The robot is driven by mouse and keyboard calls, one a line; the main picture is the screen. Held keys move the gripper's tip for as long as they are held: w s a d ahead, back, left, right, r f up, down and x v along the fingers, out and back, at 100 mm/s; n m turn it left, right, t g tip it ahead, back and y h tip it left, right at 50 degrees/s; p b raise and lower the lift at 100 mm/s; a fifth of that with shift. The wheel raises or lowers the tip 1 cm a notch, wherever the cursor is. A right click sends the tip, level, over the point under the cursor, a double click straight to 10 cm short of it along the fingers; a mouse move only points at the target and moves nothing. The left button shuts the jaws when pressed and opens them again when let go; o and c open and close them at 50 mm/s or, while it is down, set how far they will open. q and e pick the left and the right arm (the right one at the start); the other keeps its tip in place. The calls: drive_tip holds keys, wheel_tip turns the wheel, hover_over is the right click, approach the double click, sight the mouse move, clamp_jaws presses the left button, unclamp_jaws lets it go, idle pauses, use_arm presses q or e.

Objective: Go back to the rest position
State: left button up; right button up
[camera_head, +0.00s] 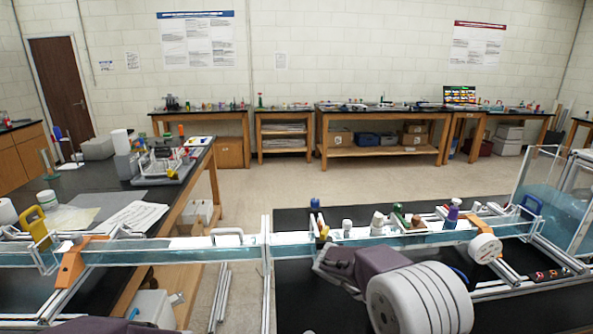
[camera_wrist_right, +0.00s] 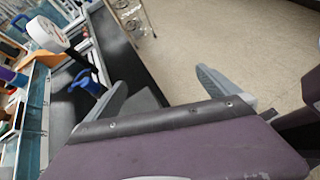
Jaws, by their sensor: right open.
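My right gripper (camera_wrist_right: 161,77) is open in the right wrist view, with its two grey fingers wide apart and nothing between them. In the head view my right gripper (camera_head: 326,266) shows as a purple body with grey fingers pointing left, in front of the extrusion frame's long clear panel (camera_head: 395,240) and above the black table. The white round joint of my right arm hides part of the table. A dark purple part of my left gripper (camera_head: 95,326) shows at the bottom left edge; its fingers cannot be made out.
Small bottles and tools, including a purple-capped bottle (camera_head: 451,217), stand behind the panel. A white disc on an orange bracket (camera_head: 485,249) is right of my arm. A clear tank (camera_head: 560,205) stands far right. A side bench (camera_head: 150,195) is left. The floor beyond is open.

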drive_tip(key=s+a+f+m+y, duration=0.1)
drive_tip(key=s+f+m+y, duration=0.45)
drive_tip(key=s, duration=0.55)
use_arm(q)
drive_tip(key=shift+s, duration=0.1)
use_arm(e)
drive_tip(key=a+f+m+t+y, duration=0.3)
drive_tip(key=a+f+m+y, duration=0.3)
drive_tip(key=a+m, duration=0.3)
drive_tip(key=shift+f+t, duration=0.2)
drive_tip(key=shift+t, duration=0.2)
use_arm(q)
drive_tip(key=shift+s, duration=0.1)
use_arm(e)
drive_tip(key=shift+s+a, duration=0.1)
drive_tip(key=shift+a, duration=0.05)
